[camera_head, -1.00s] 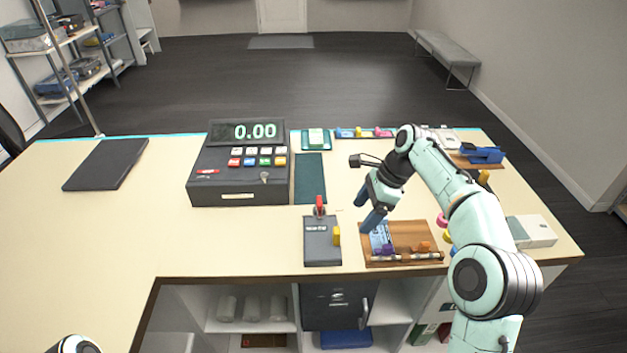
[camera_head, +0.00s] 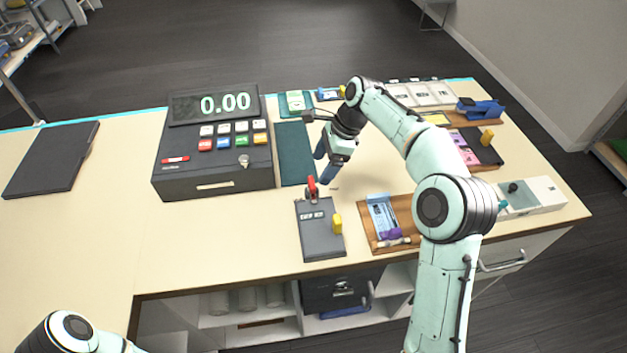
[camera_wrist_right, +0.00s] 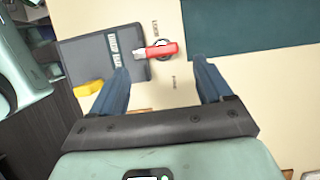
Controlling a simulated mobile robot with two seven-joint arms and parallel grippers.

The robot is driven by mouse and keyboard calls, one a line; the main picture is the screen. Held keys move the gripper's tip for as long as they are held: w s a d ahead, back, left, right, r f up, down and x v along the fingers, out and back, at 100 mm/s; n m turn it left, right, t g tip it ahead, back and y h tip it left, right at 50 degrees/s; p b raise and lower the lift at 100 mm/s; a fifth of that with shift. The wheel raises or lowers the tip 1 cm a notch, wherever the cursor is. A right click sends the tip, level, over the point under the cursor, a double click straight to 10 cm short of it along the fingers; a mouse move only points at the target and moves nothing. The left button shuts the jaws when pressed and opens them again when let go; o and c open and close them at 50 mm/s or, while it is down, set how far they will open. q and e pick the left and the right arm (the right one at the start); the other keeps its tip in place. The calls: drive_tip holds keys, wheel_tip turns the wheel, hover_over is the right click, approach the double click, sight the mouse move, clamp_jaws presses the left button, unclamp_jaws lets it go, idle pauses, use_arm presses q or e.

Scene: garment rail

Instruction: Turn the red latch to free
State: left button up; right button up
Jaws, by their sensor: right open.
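The red latch (camera_head: 312,188) stands at the back end of a dark grey plate (camera_head: 321,240) on the counter. In the right wrist view the red latch (camera_wrist_right: 160,50) is a short bar on a round pivot, lying roughly across the picture, with small lettering above and below it that I cannot read surely. My right gripper (camera_head: 324,167) is open and empty just behind and right of the latch. In the wrist view its fingers (camera_wrist_right: 161,70) point toward the latch, which lies between and beyond their tips. No contact shows. My left gripper is out of view.
A yellow knob (camera_head: 337,223) stands on the plate's right side. A cash register (camera_head: 210,180) is to the left, with a green mat (camera_head: 295,150) behind the latch. A wooden tray (camera_head: 366,238) lies to the right.

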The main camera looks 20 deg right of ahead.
sight(312, 182)
drive_tip(key=b+x, duration=0.1)
drive_tip(key=x, duration=0.5)
drive_tip(key=shift+w+a+f, duration=0.1)
drive_tip(key=shift+w+f, duration=0.05)
drive_tip(key=shift+f, duration=0.05)
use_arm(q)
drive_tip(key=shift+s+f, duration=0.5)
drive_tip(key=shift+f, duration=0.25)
use_arm(e)
drive_tip(key=c, duration=1)
drive_tip(key=shift+c, duration=0.2)
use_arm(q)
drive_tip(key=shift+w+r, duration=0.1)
